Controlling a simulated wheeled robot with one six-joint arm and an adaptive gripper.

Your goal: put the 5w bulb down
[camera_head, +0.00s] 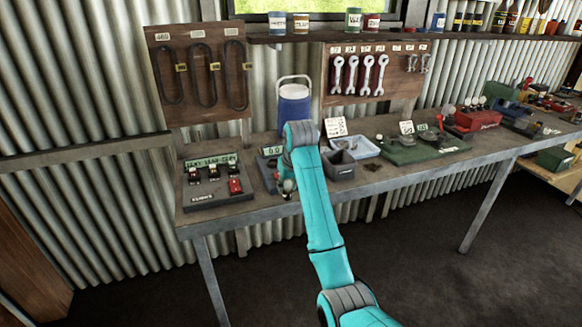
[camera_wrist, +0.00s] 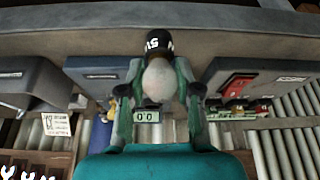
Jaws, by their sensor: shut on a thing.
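My gripper (camera_wrist: 157,95) is shut on a bulb with a pale round globe (camera_wrist: 159,82) and a black base (camera_wrist: 158,42). Printing on the base shows upside down and reads like 5W. In the wrist view the bulb is over a dark grey device with a small display (camera_wrist: 147,115) that looks like 0.0. In the head view my gripper (camera_head: 287,187) is at the front of this device (camera_head: 266,167), near the bench's front edge. My arm hides part of the device. I cannot tell whether the bulb touches anything.
On the workbench (camera_head: 235,212), a board with a green sign, small parts and a red block (camera_head: 235,186) stands left. A grey bin (camera_head: 340,167) and pale blue tray (camera_head: 357,147) stand right. Some bare bench shows along the front.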

